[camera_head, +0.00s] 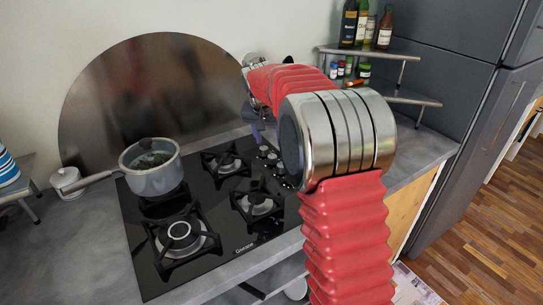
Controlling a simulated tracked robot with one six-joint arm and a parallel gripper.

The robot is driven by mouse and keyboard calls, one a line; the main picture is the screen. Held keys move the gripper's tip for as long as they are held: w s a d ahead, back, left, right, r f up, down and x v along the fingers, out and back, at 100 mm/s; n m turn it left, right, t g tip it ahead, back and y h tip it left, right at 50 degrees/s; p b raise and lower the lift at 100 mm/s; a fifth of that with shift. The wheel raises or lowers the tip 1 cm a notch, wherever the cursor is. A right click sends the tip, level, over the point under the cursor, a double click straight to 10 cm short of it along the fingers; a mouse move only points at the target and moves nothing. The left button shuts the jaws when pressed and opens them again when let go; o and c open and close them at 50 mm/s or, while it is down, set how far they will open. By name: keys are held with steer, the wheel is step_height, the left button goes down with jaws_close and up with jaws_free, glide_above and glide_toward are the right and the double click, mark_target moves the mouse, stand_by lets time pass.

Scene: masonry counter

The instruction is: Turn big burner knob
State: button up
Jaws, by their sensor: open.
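The black glass gas hob (190,262) is set in the grey counter. Its small metallic knobs (272,158) stand in a row along the right side, partly hidden by my arm. I cannot tell clearly which knob is the big one. My gripper (257,133) is small and mostly hidden behind my red forearm. It points down just behind the far end of the knob row and is open. Whether it touches a knob cannot be made out.
A grey pot (155,178) stands on the back left burner, its handle pointing left. Black pan supports (258,203) rise from the hob. A corner shelf (368,52) with bottles stands at the back right beside a dark fridge (450,45).

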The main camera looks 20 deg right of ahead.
mark_target(272, 157)
steer(key=x, duration=1)
steer(key=shift+w+f, duration=0.1)
steer(key=shift+f, duration=0.25)
